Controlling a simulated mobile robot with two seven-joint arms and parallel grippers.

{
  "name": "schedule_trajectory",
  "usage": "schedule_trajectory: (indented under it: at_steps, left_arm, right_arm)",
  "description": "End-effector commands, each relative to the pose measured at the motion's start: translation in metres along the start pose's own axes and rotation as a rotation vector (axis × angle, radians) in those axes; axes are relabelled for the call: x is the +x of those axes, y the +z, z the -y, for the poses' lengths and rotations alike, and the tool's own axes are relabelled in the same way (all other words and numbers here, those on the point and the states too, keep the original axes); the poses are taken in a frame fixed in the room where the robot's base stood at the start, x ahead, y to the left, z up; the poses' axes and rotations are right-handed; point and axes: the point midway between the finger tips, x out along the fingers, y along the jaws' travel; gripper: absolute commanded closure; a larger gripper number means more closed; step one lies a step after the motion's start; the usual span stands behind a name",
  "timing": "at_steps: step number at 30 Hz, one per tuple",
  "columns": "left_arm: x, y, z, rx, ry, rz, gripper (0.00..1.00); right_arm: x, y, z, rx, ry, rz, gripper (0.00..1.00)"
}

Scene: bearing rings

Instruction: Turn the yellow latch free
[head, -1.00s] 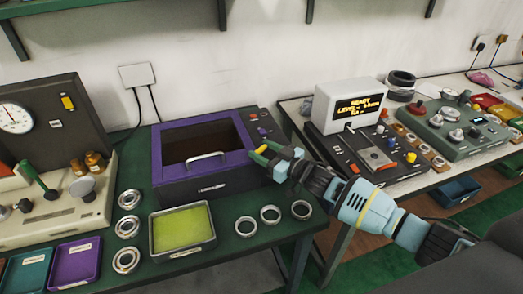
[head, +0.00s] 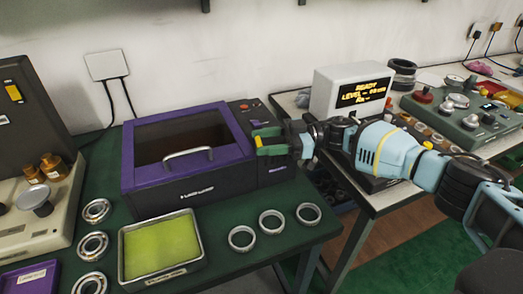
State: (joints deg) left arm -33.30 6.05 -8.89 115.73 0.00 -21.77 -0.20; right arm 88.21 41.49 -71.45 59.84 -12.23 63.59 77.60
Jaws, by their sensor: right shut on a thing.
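The purple-and-black box (head: 187,180) stands on the green bench, with a dark window in its lid and a silver handle (head: 188,158) at the lid's front. The small yellow latch (head: 259,142) is at the box's right front side. My right gripper (head: 267,141) reaches in from the right, with its green-tipped fingers around the latch and shut on it. The fingers hide part of the latch, so its exact angle is hard to tell. My left gripper is out of view.
A tray with a yellow-green pad (head: 124,268) stands in front of the box. Bearing rings (head: 271,223) lie to its right and more (head: 93,246) to its left. A white display unit (head: 340,78) reading READY stands on the bench at right.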

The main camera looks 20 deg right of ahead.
Motion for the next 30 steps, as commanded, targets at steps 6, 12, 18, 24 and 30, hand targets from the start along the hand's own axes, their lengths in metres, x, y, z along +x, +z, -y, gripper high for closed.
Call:
schedule_trajectory:
  at_steps: [6,12,18,24,30]
  left_arm:
    - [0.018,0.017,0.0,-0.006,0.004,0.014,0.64]
    - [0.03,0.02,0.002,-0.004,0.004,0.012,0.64]
    - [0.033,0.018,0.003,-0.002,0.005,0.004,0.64]
    - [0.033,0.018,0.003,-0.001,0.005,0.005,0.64]
    - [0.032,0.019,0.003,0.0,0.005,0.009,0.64]
  right_arm:
    - [-0.001,0.004,-0.003,0.001,-0.121,-0.004,0.72]
    - [-0.001,0.001,-0.004,0.0,-0.19,-0.005,0.72]
    - [-0.002,-0.001,-0.004,-0.002,-0.223,-0.005,0.72]
    - [-0.002,-0.003,-0.004,-0.003,-0.229,-0.005,0.72]
    - [-0.001,-0.003,-0.004,-0.004,-0.229,-0.006,0.72]
